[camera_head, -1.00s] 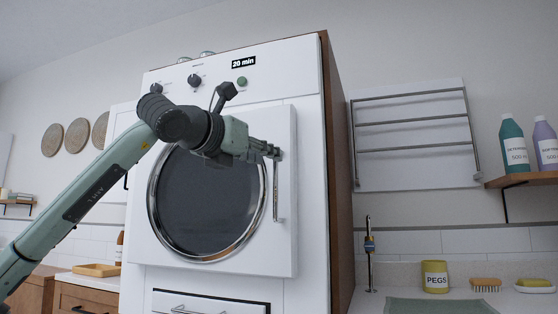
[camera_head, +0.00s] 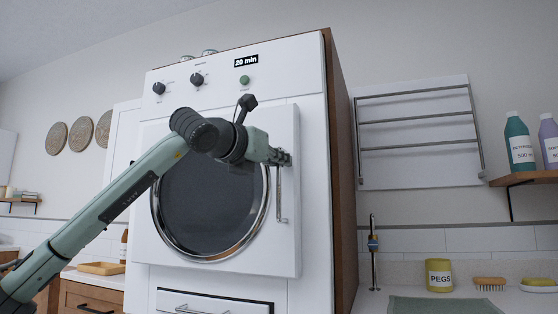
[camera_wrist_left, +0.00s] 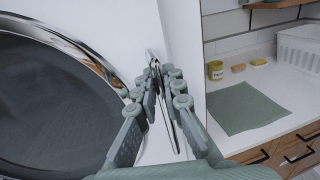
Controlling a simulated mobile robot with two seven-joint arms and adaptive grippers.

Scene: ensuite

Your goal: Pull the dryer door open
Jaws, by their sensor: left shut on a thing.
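The white dryer (camera_head: 314,150) stands upright in a wooden-sided housing. Its square white door (camera_head: 288,255) has a round dark window (camera_head: 205,210) with a chrome ring. I see no clear gap at the door's edge. A thin vertical metal handle (camera_head: 281,208) is on the door's right side. My left gripper (camera_head: 284,158) is shut on the upper part of the handle and hides its top end. In the left wrist view, the handle (camera_wrist_left: 166,112) runs between the gripper's fingers (camera_wrist_left: 160,78). My right gripper is not in view.
Dials (camera_head: 197,79) and a green button (camera_head: 244,79) sit above the door. A drawer (camera_head: 215,301) is below it. To the right are a wall drying rack (camera_head: 415,120) and a counter with a yellow pegs pot (camera_head: 439,274). The wall shelf (camera_head: 525,180) holds bottles.

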